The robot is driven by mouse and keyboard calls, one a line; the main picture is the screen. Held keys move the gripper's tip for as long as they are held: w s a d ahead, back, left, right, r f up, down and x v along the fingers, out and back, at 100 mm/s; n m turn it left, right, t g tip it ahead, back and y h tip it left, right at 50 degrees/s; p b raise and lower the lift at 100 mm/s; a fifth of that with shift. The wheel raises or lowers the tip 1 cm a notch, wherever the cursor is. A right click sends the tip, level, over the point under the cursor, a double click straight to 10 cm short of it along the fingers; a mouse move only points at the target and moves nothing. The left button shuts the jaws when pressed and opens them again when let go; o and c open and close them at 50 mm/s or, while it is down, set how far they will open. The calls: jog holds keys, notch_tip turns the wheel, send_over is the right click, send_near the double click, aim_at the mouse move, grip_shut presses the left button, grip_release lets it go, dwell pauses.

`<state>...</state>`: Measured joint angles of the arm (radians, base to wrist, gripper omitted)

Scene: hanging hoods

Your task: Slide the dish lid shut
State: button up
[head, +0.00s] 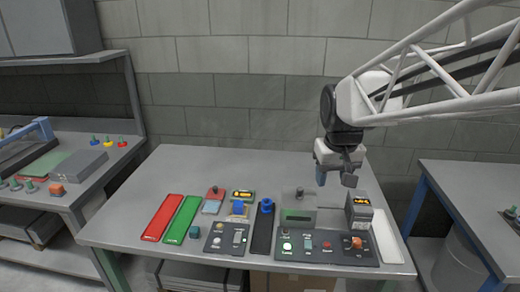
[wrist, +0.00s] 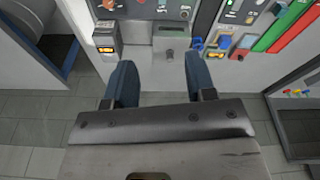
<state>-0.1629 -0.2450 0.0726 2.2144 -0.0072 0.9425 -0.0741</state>
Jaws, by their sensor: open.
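A grey box-like unit (head: 298,214) stands near the right middle of the table, with a small knob at its back. It appears to be the dish, but I cannot tell this for sure. In the wrist view its pale grey plate (wrist: 161,46) carries the knob (wrist: 170,54); this plate looks like the lid. How far the lid covers the dish is unclear. My gripper (head: 336,180) is open and empty, above the table and to the right of the unit in the head view. In the wrist view its two blue fingers (wrist: 160,82) are apart, with the plate beyond them.
A dark box with an orange display (head: 359,209) stands close right of the unit. A button panel (head: 325,246) lies in front. Red (head: 163,217) and green (head: 183,219) strips lie left, and a blue knob (head: 266,205) sits on a dark strip. The table's back area (head: 220,165) is clear.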

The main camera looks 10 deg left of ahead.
jog(key=w+a+f+n, duration=0.2)
jog(key=w+a, duration=0.6)
jog(key=w, duration=0.3)
jog(key=n+g, duration=0.2)
jog(key=n, duration=0.2)
send_over(215, 187)
jog(key=f, duration=2)
jog(key=shift+s+d+f, duration=0.1)
jog(key=shift+d+f, duration=0.25)
jog(key=shift+f, duration=0.05)
jog(key=shift+a+f, duration=0.3)
jog(key=shift+a, duration=0.1)
jog(key=shift+f, duration=0.1)
jog(key=shift+f, duration=3.8)
